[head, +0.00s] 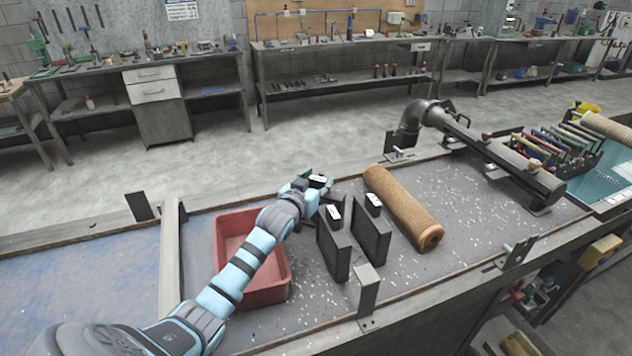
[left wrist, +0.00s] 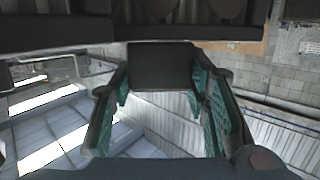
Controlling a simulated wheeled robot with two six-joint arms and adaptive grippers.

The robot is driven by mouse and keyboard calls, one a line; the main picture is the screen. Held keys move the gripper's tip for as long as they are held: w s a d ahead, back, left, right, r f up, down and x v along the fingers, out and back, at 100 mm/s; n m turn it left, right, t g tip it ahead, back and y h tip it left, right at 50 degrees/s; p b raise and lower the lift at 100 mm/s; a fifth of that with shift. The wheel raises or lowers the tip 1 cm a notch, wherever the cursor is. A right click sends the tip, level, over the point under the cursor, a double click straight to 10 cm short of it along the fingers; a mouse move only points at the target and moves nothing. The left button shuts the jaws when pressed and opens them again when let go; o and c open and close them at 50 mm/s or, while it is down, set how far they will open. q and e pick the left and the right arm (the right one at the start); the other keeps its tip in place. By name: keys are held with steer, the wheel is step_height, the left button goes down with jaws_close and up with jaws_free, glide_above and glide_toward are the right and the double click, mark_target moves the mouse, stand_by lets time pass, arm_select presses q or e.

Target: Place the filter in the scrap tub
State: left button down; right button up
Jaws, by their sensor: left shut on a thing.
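The brown ribbed tube, which looks like the filter (head: 403,208), lies on the bench to the right of two dark upright plates. The red scrap tub (head: 278,294) stands on the bench to the left of the plates, partly behind my left arm. My left gripper (head: 320,184) is beyond the tub's right back corner, close to the left plate and apart from the brown tube. In the left wrist view its teal-padded fingers are shut on a dark block (left wrist: 160,68). What the block belongs to I cannot tell. My right gripper is not in view.
The left dark plate (head: 333,245) and right dark plate (head: 371,229) stand between tub and tube. A dark pipe with an elbow (head: 490,150) lies at the back right. A cream tube (head: 606,127) is at the far right. The bench left of the tub is clear.

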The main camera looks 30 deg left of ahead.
arm_select(q)
steer(key=shift+s+r, duration=0.1)
steer(key=c, duration=1.2)
jaws_free()
steer(key=shift+w+f, duration=0.2)
steer(key=shift+f, duration=0.1)
steer(key=shift+o, duration=1.4)
steer(key=shift+w, duration=0.15)
